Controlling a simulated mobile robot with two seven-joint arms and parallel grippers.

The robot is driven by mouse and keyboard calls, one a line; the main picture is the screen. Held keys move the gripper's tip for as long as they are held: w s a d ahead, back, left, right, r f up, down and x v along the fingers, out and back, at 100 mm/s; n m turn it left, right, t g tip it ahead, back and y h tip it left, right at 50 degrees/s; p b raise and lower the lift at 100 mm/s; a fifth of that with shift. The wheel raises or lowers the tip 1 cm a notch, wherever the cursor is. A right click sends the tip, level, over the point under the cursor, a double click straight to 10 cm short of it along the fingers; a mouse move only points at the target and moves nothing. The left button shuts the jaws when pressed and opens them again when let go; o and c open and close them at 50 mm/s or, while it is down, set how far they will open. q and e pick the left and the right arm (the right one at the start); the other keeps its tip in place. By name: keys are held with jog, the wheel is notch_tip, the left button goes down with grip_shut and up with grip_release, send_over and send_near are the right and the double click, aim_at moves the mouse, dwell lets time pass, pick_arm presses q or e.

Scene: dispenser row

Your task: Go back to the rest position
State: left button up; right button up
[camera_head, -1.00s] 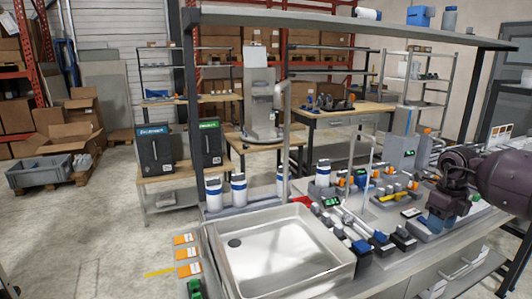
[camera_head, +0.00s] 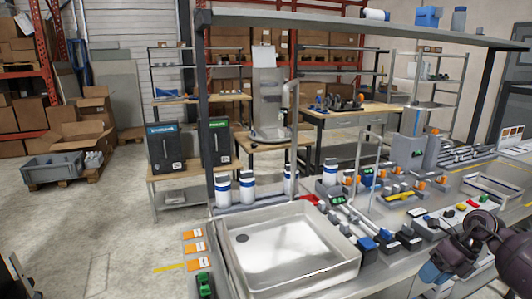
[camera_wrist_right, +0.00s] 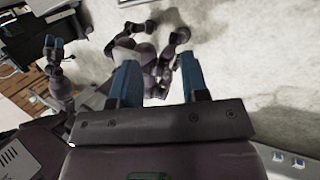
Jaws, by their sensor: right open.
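My right gripper (camera_head: 432,272) is at the lower right of the head view, over the front of the counter and apart from the things on it. In the right wrist view its two blue fingers (camera_wrist_right: 160,78) stand apart with nothing between them, so it is open and empty. Behind them the wrist view shows purple parts of my own body above a pale floor. A blue-tipped part at the upper left, which looks like my left gripper (camera_wrist_right: 52,48), is too small to read. In the head view only a dark sliver shows at the lower left edge.
A white sink basin (camera_head: 290,255) fills the counter's front left, with white-and-blue bottles (camera_head: 247,188) behind it. Blue and dark blocks (camera_head: 367,245) stand in a row to the basin's right. A shelf (camera_head: 350,23) spans above. The floor at left is open.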

jog(key=w+d+r+m+t+y, duration=0.3)
jog(key=w+r+m+t, duration=0.5)
jog(key=r+m+t, duration=0.55)
jog(key=w+d+f+m+t+h, duration=0.1)
jog(key=d+f+m+h, duration=0.1)
jog(key=d+m+h, duration=0.6)
jog(key=w+d+f+m+h, duration=0.1)
jog(key=d+f+m+h, duration=0.2)
jog(key=d+m+h, duration=0.5)
jog(key=s+a+f+m+g+y, duration=0.1)
jog(key=s+a+f+y, duration=0.2)
jog(key=s+a+f, duration=0.55)
jog(key=s+a+f+m+g+y, duration=0.1)
jog(key=s+a+f+m+y, duration=0.3)
jog(key=a+f, duration=0.7)
jog(key=s+a+f+m+g, duration=0.1)
jog(key=s+a+f, duration=0.3)
jog(key=s+a, duration=0.4)
jog(key=s+a+f+m+g, duration=0.1)
jog(key=s+a+f, duration=0.3)
jog(key=s+a, duration=0.4)
jog(key=s, duration=0.4)
jog(key=shift+s+a+f, duration=0.3)
jog(key=shift+a, duration=0.05)
